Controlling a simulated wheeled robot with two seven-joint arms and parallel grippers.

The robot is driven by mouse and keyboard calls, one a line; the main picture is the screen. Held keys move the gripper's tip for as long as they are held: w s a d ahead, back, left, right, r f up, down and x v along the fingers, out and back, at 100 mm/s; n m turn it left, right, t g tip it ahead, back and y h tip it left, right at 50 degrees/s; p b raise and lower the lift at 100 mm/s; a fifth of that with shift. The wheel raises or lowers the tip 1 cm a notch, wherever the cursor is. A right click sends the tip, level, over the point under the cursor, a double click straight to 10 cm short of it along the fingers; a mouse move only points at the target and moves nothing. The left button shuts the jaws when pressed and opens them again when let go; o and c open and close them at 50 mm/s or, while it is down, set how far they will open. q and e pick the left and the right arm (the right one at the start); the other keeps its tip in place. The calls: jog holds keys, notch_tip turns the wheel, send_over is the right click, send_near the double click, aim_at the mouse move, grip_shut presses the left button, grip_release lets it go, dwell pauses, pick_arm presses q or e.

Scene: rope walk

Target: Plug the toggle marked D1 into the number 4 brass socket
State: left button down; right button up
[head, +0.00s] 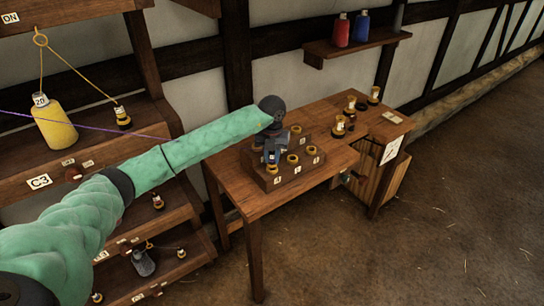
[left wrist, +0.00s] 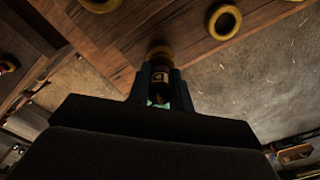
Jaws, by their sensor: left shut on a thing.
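My left gripper (head: 272,158) is over the front left of the wooden socket block (head: 283,178) on the table. In the left wrist view the gripper (left wrist: 160,92) is shut on a dark toggle (left wrist: 160,76) with a pale label; one letter shows, likely a D, and the rest is unreadable. A brass ring (left wrist: 160,53) shows at the toggle's far end. I cannot tell whether it is seated in a socket. Brass sockets (head: 293,159) and (head: 313,150) are open beside the gripper. Small front labels look like 4, 5 and 6. The right gripper is out of view.
Several toggles (head: 374,95) stand on the right of the table (head: 262,205). Shelves at left hold a yellow weight (head: 55,122) hung on a cord and more toggles. A purple line (head: 90,126) runs towards my arm. A wall shelf (head: 358,45) holds bottles. Open floor lies right.

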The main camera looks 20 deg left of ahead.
pick_arm(q)
jog(key=shift+f+b, duration=0.45)
jog(key=shift+f, duration=0.25)
jog(key=shift+r, duration=0.85)
dwell(0.7)
dwell(0.8)
